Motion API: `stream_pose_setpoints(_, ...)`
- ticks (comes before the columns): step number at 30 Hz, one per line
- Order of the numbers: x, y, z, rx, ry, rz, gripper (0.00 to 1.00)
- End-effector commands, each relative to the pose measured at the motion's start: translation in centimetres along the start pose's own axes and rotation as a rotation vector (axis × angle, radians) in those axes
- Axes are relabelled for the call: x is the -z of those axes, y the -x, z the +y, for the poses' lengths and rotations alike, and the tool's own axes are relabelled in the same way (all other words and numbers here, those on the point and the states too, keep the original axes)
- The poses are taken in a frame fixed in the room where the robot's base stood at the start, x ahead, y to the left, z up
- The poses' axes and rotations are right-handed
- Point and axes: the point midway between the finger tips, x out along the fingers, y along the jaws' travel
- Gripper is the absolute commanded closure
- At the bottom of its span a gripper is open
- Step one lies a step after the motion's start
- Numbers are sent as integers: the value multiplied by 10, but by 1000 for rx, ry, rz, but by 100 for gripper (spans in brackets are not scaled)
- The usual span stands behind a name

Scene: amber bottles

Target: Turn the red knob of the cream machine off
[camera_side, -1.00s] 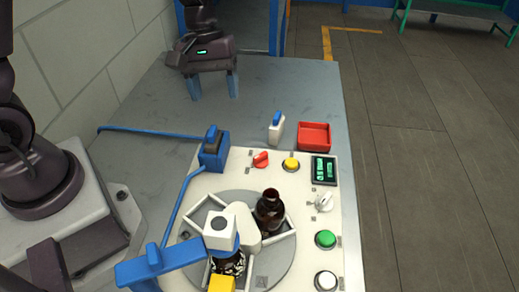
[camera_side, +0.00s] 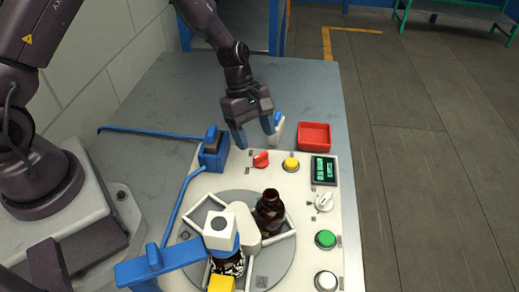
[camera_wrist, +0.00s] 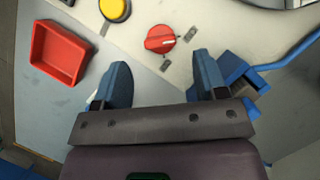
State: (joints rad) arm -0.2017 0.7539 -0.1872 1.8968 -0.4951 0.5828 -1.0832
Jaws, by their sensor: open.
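The red knob (camera_side: 261,160) sits on the back part of the cream machine's panel (camera_side: 217,182), left of a yellow button. The red knob also shows in the wrist view (camera_wrist: 160,39), with a pale pointer line across it. My gripper (camera_side: 256,142) is open and empty, its two blue fingers pointing down just behind the red knob. In the wrist view my gripper's fingertips (camera_wrist: 162,72) are spread wide, and the knob lies beyond them, apart from both.
The yellow button (camera_side: 291,164), display (camera_side: 324,170), white knob (camera_side: 324,202) and green button (camera_side: 325,239) line the panel. A red tray (camera_side: 314,136) is behind it. A white bottle (camera_side: 277,132) stands beside my right finger. A brown bottle (camera_side: 270,210) stands on the turntable.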

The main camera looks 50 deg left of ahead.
Motion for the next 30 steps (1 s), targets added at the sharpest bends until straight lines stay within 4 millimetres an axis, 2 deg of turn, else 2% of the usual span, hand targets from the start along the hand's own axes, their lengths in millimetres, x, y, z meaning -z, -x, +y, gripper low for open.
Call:
stream_pose_setpoints(3,0,-22,0,3,0,-1,34)
stream_pose_setpoints(9,0,-43,0,1,-2,0,34)
stream_pose_setpoints(20,0,-47,0,-1,-2,1,34)
stream_pose_setpoints(26,0,-47,0,-1,-2,0,80)
stream_pose_setpoints(27,0,-47,0,-1,-2,0,83)
stream_pose_setpoints(30,0,-46,0,0,-3,1,83)
